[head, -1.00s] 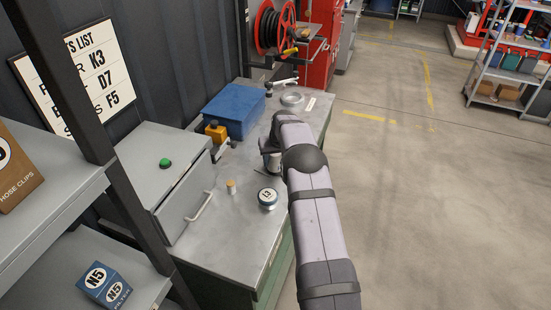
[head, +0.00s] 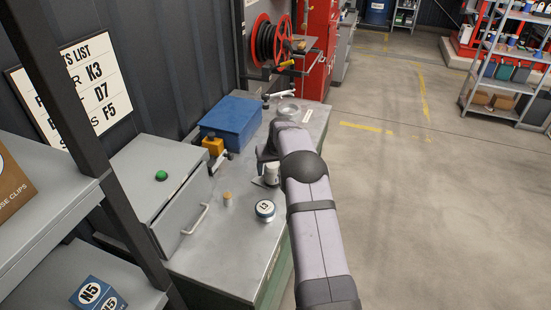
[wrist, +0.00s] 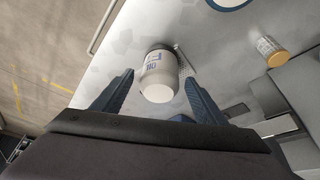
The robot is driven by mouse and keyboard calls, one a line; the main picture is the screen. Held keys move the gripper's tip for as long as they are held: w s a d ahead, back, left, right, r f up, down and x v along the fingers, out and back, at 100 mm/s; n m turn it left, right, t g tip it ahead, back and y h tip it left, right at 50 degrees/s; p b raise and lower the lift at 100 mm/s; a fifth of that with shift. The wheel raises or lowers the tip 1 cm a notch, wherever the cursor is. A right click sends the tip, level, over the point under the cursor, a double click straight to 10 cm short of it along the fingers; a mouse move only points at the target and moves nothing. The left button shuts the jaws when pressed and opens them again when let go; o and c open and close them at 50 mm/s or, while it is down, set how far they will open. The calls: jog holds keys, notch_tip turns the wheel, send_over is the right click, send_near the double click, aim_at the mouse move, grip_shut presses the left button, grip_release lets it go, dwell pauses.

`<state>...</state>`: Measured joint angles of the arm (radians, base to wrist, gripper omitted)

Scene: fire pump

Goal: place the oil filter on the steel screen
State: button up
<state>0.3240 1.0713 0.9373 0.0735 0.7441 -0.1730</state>
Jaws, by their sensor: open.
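The oil filter (head: 272,172) is a white canister on the metal bench. In the wrist view the oil filter (wrist: 157,76) shows blue lettering and its pale rounded end. A perforated steel screen (wrist: 185,62) shows beside and partly behind it. The filter appears to stand on the screen, but their contact is hidden. In the head view the screen (head: 259,182) shows as a small grey corner. My gripper (wrist: 158,76) is open, with its blue fingers apart on either side of the filter and slightly back from it. In the head view my arm partly hides the gripper.
A round L9-like tin (head: 265,209) and a small cork-topped jar (head: 228,199) stand nearby on the bench. A grey drawer cabinet (head: 160,190) is at left. A blue box (head: 231,122) and a glass dish (head: 288,110) are behind.

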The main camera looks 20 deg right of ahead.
jog(key=b+v, duration=0.3)
jog(key=v, duration=0.7)
jog(key=s+a+f+n+g, duration=0.1)
jog(key=s+a+g, duration=0.1)
jog(key=s+a, duration=1.25)
jog(key=s+a+f+g, duration=0.1)
jog(key=s+a+f, duration=0.1)
jog(key=s, duration=0.9)
jog(key=s+a+f+n+g, duration=0.1)
jog(key=s+a+f, duration=0.1)
jog(key=s, duration=1)
jog(key=shift+a+f+g+y, duration=0.3)
jog(key=shift+a+f+y, duration=0.1)
jog(key=shift+f, duration=0.35)
jog(key=shift+o, duration=0.4)
jog(key=shift+w, duration=0.1)
